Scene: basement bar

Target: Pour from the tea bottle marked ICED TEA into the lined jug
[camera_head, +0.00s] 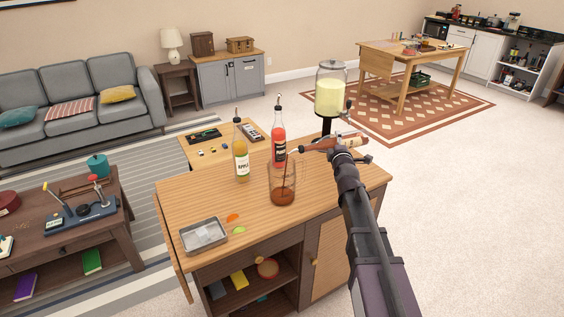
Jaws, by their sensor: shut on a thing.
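My gripper (340,144) is shut on a reddish-brown bottle (318,145), taken to be the tea bottle. The bottle is tipped almost level, its neck pointing left and its mouth just above the jug's right rim. Its label cannot be read from here. The clear jug (283,175) stands upright on the wooden cabinet top. Brown liquid (284,198) covers its bottom. A thin dark streak runs down inside the jug, apparently a stream from the bottle's mouth. The marking lines on the jug are too small to make out.
A bottle marked APPLE (241,158) and a red bottle (279,135) with pourers stand behind the jug, close to its left. A metal tray (203,236) lies at the front left, beside orange and green pieces. A large drink dispenser (330,90) stands behind my gripper.

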